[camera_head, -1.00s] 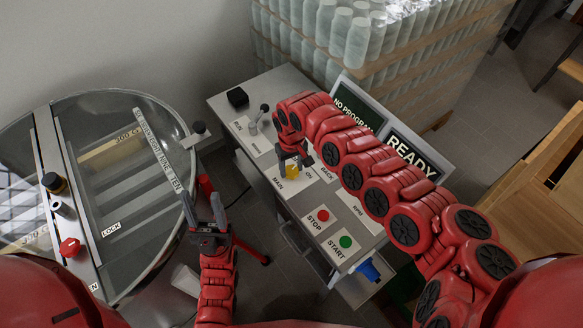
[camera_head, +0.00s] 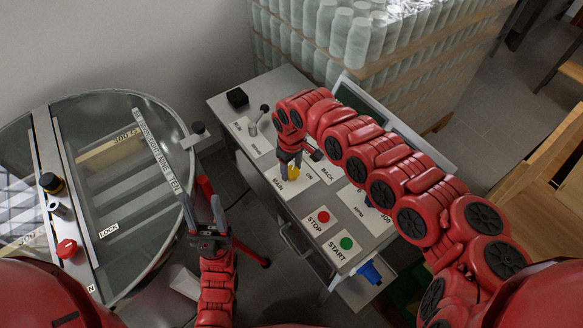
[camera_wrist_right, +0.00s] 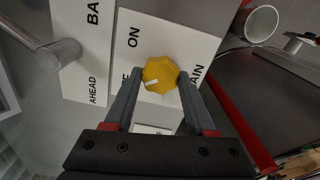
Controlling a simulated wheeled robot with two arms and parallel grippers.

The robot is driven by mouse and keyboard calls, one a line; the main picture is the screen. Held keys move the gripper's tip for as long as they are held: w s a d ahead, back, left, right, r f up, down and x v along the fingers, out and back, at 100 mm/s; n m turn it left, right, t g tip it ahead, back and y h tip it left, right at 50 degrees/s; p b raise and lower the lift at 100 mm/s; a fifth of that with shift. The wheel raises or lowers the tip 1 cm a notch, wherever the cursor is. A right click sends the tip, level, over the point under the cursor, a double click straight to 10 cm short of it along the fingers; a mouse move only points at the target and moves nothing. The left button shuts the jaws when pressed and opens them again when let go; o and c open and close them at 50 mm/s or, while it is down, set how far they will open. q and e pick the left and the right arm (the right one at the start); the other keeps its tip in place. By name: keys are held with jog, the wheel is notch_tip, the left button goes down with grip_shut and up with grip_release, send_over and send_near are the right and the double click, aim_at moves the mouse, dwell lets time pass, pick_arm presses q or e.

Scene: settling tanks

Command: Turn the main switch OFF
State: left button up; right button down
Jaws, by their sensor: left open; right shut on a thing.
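The main switch is a yellow knob (camera_head: 293,172) on the grey control panel (camera_head: 262,82), beside the MAIN and ON labels. My right gripper (camera_head: 291,160) reaches down over it. In the right wrist view the fingers are closed on either side of the yellow knob (camera_wrist_right: 160,75). Its white mark points left in that view, away from the ON label (camera_wrist_right: 133,37); a label by the left finger is mostly hidden. My left gripper (camera_head: 205,210) is open and empty, beside the round tank.
A red STOP button (camera_head: 323,217) and a green START button (camera_head: 346,243) sit near the knob. A lever (camera_head: 258,118) stands at the panel's back left. The round glass-topped tank (camera_head: 175,120) is at left; wrapped bottles (camera_head: 350,40) stand behind.

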aim_at(292, 170)
jog(key=shift+c, duration=1.1)
grip_release()
jog(key=shift+r, duration=0.1)
notch_tip(292, 170, up, 4)
jog(key=shift+w+r, duration=0.1)
jog(key=shift+r, duration=0.1)
notch_tip(292, 170, up, 13)
jog(key=p, duration=0.8)
jog(key=shift+f, duration=0.15)
